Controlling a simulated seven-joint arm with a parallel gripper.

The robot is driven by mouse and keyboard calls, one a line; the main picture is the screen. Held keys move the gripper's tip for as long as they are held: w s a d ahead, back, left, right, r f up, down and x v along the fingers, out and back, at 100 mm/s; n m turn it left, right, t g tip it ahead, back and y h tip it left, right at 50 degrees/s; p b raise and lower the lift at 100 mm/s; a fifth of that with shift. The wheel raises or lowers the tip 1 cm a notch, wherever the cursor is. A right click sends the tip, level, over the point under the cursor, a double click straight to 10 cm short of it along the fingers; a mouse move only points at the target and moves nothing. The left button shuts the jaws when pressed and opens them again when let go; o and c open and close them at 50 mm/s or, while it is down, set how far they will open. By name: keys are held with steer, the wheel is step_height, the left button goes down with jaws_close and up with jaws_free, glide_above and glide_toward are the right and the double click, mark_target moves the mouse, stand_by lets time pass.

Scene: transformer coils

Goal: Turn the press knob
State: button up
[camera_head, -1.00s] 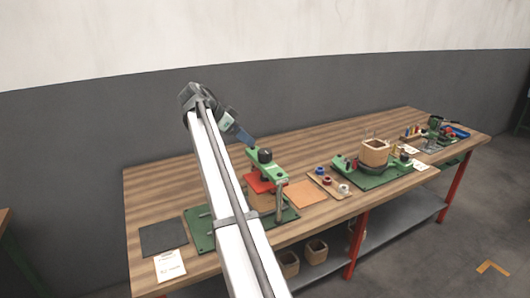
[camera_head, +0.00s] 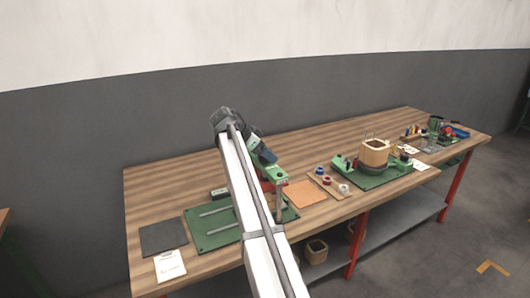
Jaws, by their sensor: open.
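The press stands on a green base plate (camera_head: 207,240) near the left part of the bench. Its green crossbar (camera_head: 277,173) shows just right of my arm, with a metal post (camera_head: 281,200) below its right end. A bit of red (camera_head: 268,187) shows under the crossbar. My gripper (camera_head: 267,157) is open, small in the view, and lies over the place of the black press knob. The knob is hidden behind it, so I cannot tell whether they touch. My arm also covers the middle of the press.
Two metal rods (camera_head: 217,211) lie over the base plate. A dark mat (camera_head: 163,238) and a paper card (camera_head: 169,266) lie at left. An orange pad (camera_head: 305,193), a tray of spools (camera_head: 328,182) and a winding fixture (camera_head: 373,155) are at right. The back left bench is clear.

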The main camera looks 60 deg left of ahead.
steer(key=c, duration=1)
steer(key=shift+d+n+y, duration=0.1)
steer(key=shift+n+y, duration=0.2)
steer(key=shift+n, duration=0.1)
